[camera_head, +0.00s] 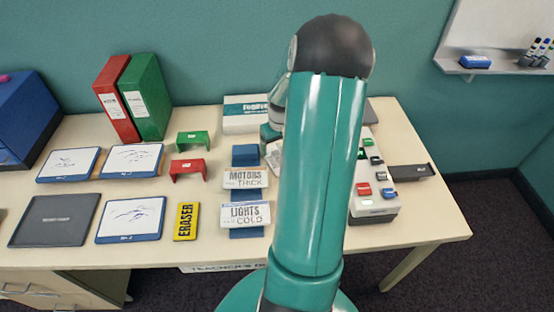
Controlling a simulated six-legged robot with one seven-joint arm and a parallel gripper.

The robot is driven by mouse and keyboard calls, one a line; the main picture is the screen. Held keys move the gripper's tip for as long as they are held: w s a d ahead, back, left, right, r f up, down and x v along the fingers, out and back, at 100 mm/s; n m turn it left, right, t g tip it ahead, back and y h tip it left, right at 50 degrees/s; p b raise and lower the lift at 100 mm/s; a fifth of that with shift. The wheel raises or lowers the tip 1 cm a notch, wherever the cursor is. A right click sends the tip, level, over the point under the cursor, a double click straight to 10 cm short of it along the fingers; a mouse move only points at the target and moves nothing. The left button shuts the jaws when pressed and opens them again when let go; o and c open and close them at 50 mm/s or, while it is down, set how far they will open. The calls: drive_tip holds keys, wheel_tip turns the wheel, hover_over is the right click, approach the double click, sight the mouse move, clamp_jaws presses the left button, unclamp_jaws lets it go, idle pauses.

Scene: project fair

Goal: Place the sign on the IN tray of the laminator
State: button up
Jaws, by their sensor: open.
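Two white signs stand left of my arm on blue bases: MOTORS THICK (246,179) and LIGHTS COLD (245,214). A third blue base (245,155) behind them carries no sign. A pale card-like piece (273,156), perhaps a sign, shows beside it, tilted and partly hidden by my arm. The white laminator (374,212) with coloured controls is right of my arm, its left side hidden. A dark tray (408,173) sticks out on its right; its label is too small to read. Part of my gripper (270,134) shows near the pale piece; its fingertips are hidden.
Left on the table (440,220) are whiteboards (130,219), a dark pad (54,221), a yellow eraser (186,221), red and green holders (188,168), binders (148,98) and a blue cabinet (27,112). A white box (244,112) stands behind. The front right corner is clear.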

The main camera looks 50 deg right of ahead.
sight(278, 158)
drive_tip(key=f, duration=0.5)
drive_tip(key=shift+w+d+f, duration=0.15)
drive_tip(key=shift+d+f, duration=0.15)
drive_tip(key=c, duration=0.8)
drive_tip(key=shift+r, duration=0.15)
drive_tip(key=shift+c, duration=0.2)
